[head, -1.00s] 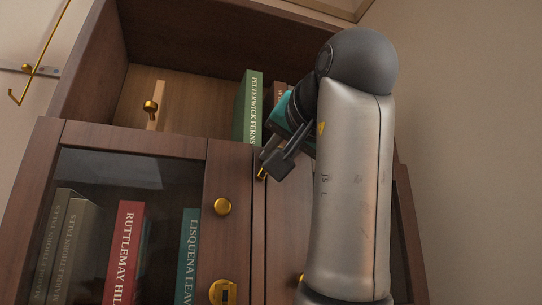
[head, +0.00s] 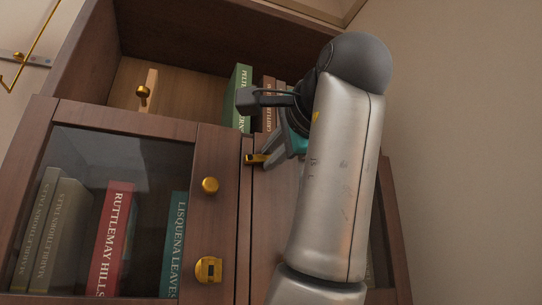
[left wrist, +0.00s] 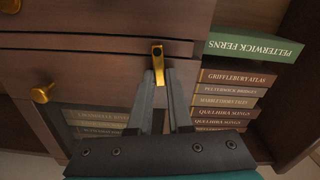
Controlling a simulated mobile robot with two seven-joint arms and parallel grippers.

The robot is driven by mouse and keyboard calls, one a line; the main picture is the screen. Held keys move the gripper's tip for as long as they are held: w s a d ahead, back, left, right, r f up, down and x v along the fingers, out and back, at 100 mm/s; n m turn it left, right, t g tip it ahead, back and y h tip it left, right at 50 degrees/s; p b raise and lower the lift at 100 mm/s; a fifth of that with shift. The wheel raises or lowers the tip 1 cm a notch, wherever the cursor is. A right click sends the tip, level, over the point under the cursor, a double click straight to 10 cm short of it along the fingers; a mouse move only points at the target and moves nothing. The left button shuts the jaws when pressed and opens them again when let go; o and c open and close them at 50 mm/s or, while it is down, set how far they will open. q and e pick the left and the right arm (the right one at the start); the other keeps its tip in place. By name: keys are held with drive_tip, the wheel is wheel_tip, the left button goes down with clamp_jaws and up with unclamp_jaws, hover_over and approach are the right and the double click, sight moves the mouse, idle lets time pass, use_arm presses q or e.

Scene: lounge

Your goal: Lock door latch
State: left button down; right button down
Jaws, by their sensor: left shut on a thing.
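The door latch (head: 254,159) is a small brass piece at the top of the seam between the two cabinet doors. The right door is largely hidden by my left arm. My right gripper is not in view.
A green book (head: 239,95) stands on the open shelf above. The wall on the right is bare.

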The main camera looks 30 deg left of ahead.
use_arm(q)
drive_tip(key=shift+f+m+b, duration=0.3)
drive_tip(key=shift+m+b, duration=0.15)
drive_tip(key=shift+m, duration=0.65)
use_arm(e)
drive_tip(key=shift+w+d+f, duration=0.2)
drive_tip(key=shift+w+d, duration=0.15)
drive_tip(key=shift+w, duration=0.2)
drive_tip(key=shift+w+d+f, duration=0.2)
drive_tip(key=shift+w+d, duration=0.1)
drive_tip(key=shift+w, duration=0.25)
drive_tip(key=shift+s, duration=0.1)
use_arm(q)
drive_tip(key=c, duration=0.8)
unclamp_jaws()
drive_tip(key=shift+c, duration=0.2)
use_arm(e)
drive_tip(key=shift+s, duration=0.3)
